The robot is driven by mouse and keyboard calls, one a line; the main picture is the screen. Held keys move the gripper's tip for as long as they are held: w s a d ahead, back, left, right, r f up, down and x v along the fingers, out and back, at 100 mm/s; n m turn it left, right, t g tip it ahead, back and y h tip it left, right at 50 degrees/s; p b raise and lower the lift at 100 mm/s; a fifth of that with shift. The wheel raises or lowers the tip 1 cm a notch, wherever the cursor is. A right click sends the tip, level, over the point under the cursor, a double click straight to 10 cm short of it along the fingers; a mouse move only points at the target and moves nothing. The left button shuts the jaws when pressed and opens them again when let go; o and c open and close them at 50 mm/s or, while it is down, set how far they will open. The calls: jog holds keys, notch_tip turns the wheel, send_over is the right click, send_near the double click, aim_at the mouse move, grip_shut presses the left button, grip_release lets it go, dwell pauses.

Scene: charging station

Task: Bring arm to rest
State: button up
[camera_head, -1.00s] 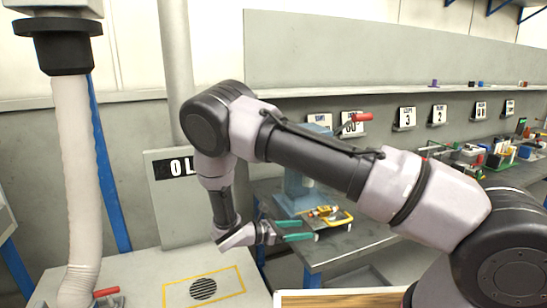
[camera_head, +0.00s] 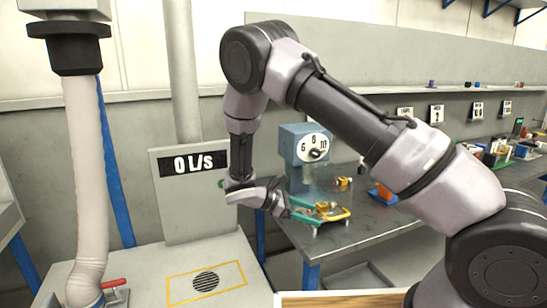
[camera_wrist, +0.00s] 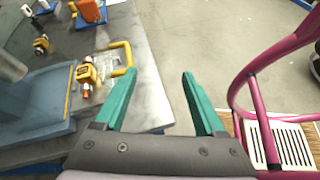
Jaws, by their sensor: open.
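My gripper (camera_head: 304,209) has two green fingers and is held out from my raised, bent arm. In the head view it overlaps the near left part of the grey workbench (camera_head: 365,228). In the wrist view my gripper (camera_wrist: 158,85) is open, with nothing between its fingers. The workbench's corner (camera_wrist: 148,95) lies below and behind the fingers there, with floor to the right.
A blue machine with a dial (camera_head: 303,150) stands on the bench. A pink tubular frame (camera_wrist: 240,90) is close right of the fingers. A white duct (camera_head: 88,170) stands left, by a "0 L/s" panel (camera_head: 195,200).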

jog(key=s+d+r+m+g+y, duration=0.15)
jog(key=d+r+m+y, duration=0.35)
jog(key=r, duration=0.5)
jog(key=s+d+r+m+g+y, duration=0.1)
jog(key=s+d+r+m+y, duration=0.25)
jog(key=r+m, duration=0.45)
jog(key=s+d+r+m+t+y, duration=0.2)
jog(key=s+r, duration=0.4)
jog(key=r, duration=0.3)
jog(key=s+d+r+m+t+y, duration=0.3)
jog(key=s+r+m+t+y, duration=0.1)
jog(key=r, duration=0.5)
jog(key=s+m+t, duration=0.1)
jog(key=s+m, duration=0.1)
jog(key=m, duration=0.1)
jog(key=shift+s+d+r+t, duration=0.2)
jog(key=shift+s+d+t, duration=0.05)
jog(key=shift+t, duration=0.1)
